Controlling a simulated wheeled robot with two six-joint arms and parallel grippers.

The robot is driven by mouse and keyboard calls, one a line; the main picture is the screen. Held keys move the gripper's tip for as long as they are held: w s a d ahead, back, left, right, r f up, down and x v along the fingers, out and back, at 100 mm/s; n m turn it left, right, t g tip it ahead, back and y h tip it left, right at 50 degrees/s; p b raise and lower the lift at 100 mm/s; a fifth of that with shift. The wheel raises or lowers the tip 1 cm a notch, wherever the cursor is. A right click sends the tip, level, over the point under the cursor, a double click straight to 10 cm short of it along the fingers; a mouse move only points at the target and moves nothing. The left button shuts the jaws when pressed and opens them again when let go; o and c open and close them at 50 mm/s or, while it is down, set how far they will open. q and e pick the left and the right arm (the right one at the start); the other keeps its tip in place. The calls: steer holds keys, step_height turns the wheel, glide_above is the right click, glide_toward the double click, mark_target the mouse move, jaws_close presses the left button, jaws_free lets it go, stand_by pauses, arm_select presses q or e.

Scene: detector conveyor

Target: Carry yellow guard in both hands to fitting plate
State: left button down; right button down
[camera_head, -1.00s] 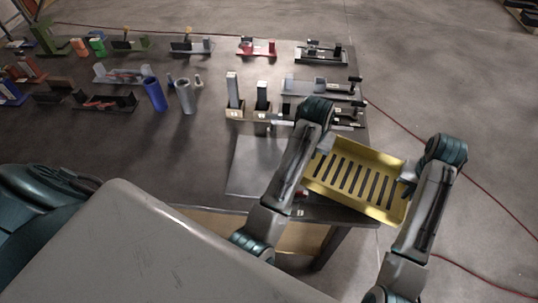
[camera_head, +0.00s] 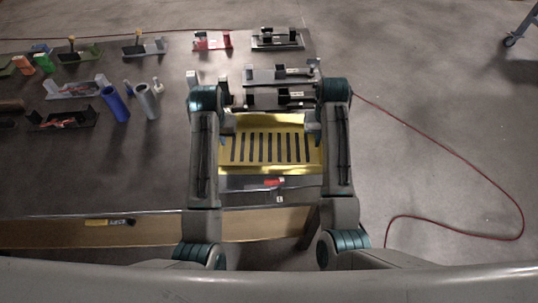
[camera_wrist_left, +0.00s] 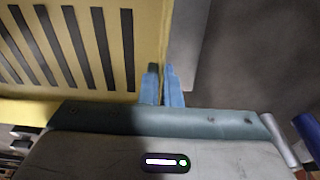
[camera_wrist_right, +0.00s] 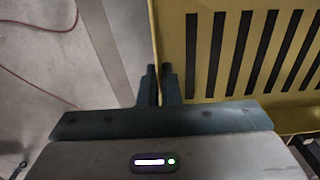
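The yellow guard (camera_head: 270,165), a slotted tray-like piece, is held level between my two arms, over the right end of the table. My left gripper (camera_head: 223,137) is shut on its left edge, and my right gripper (camera_head: 317,137) is shut on its right edge. The left wrist view shows the guard's wall between the fingers (camera_wrist_left: 163,85), and the right wrist view shows the same at the other fingers (camera_wrist_right: 159,85). A grey plate (camera_head: 240,184), apparently the fitting plate, shows below the guard's near edge and is mostly hidden. I cannot tell the gap between them.
A small red-and-grey part (camera_head: 274,183) sits near the plate. Black and grey fixtures (camera_head: 280,75) stand behind the guard. A blue cylinder (camera_head: 115,104) and a grey cylinder (camera_head: 148,101) stand to the left. A red cable (camera_head: 455,150) lies on the floor at right.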

arm_select(q)
steer(key=shift+f, duration=0.1)
arm_select(e)
steer(key=shift+f, duration=0.1)
